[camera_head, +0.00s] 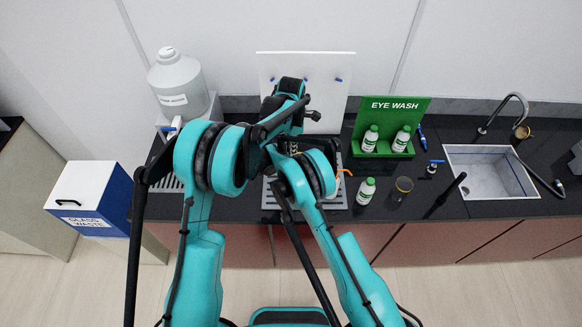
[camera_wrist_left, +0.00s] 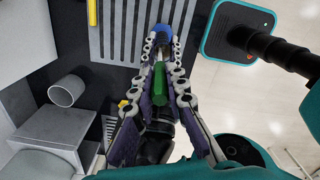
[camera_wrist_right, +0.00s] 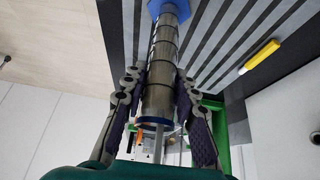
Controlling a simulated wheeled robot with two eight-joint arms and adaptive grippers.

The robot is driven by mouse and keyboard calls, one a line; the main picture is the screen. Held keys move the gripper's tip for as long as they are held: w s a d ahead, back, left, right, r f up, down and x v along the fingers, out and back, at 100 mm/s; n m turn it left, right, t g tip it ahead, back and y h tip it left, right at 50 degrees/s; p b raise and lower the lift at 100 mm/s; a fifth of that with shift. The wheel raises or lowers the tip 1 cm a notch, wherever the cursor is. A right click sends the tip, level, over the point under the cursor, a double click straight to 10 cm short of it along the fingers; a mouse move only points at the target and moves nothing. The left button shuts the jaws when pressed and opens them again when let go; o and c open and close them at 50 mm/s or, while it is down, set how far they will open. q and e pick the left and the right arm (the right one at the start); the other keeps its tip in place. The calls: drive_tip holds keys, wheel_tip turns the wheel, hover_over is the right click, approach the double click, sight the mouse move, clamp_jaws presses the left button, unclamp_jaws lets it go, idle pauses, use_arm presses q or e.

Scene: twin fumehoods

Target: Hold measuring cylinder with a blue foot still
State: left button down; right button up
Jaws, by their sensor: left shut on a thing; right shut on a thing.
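The measuring cylinder (camera_wrist_right: 160,85) is clear with dark bands, and its blue foot (camera_wrist_right: 168,8) points away from the camera over the grey slatted rack. My right gripper (camera_wrist_right: 159,78) has its fingers on both sides of it, shut on it. A pale rod shows at its near end. My left gripper (camera_wrist_left: 160,48) is shut on a green handle-like thing (camera_wrist_left: 160,88), with a blue foot (camera_wrist_left: 162,32) beyond its fingertips. In the head view my arms cross over the rack and hide the cylinder; its tilt is not clear there.
A green eye wash stand (camera_head: 386,108) with two bottles stands right of my arms. A loose bottle (camera_head: 366,190) and a brown beaker (camera_head: 401,188) are in front of it. The sink (camera_head: 488,172) is far right; a large jug (camera_head: 176,83) stands left. A blue glass-waste bin (camera_head: 94,196) is lower left.

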idle(0.4)
use_arm(q)
drive_tip(key=shift+s+r, duration=0.25)
drive_tip(key=shift+r, duration=0.15)
wheel_tip(320, 180, up, 12)
idle(1.5)
idle(0.4)
use_arm(e)
drive_tip(key=o, duration=0.6)
drive_tip(key=shift+r, duration=0.1)
drive_tip(key=shift+r, duration=0.65)
